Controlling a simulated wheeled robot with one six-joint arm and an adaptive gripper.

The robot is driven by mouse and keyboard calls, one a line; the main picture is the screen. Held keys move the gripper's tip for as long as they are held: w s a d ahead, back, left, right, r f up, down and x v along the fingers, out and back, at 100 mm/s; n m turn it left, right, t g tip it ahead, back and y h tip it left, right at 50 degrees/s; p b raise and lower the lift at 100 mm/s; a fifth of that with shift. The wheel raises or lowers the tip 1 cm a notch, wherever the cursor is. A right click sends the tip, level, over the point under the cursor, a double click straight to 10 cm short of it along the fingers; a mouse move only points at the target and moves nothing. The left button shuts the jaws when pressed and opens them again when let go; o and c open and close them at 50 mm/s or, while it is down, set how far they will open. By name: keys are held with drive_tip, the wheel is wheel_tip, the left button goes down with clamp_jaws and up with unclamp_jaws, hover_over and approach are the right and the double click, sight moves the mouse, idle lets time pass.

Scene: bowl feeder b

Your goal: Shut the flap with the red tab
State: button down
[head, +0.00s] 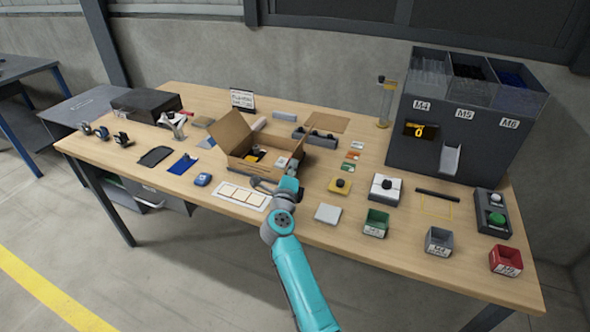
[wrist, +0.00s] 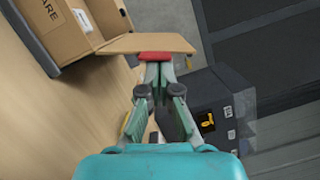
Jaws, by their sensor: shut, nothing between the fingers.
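The brown cardboard box (head: 240,161) stands open near the middle of the workbench, with a raised flap (head: 231,130) at its back left. In the wrist view, the box (wrist: 45,35) is at the upper left and a flap (wrist: 150,43) sticks out from it. The red tab (wrist: 156,56) is on this flap's near edge. My gripper (wrist: 158,72) is shut and empty, its fingertips right at the red tab. I cannot tell whether they touch it. In the head view, my arm partly hides the box's right side, and I cannot make out the tab.
A dark feeder (head: 435,145) with bins marked M4, M5 and M6 stands at the back right. A white card (head: 240,196) lies before the box. Green (head: 376,224), grey (head: 438,241) and red (head: 506,260) small bins line the front right. A sign (head: 242,100) stands behind.

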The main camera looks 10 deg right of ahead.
drive_tip(key=shift+w+a+f+n+g+h, duration=0.1)
drive_tip(key=shift+w+a+f+n+g, duration=0.6)
drive_tip(key=shift+w+a+n, duration=1.4)
drive_tip(key=shift+w+a+f+n+g+h, duration=0.2)
drive_tip(key=shift+a+f+n+g, duration=0.6)
drive_tip(key=shift+n, duration=2.65)
drive_tip(key=shift+w+a+f+n+g, duration=0.4)
drive_tip(key=shift+w+a+n+g, duration=0.65)
drive_tip(key=shift+a+n, duration=1.35)
drive_tip(key=shift+w+d+f+n+t, duration=0.1)
drive_tip(key=shift+w+d+n+t, duration=0.15)
drive_tip(key=shift+d+n, duration=0.2)
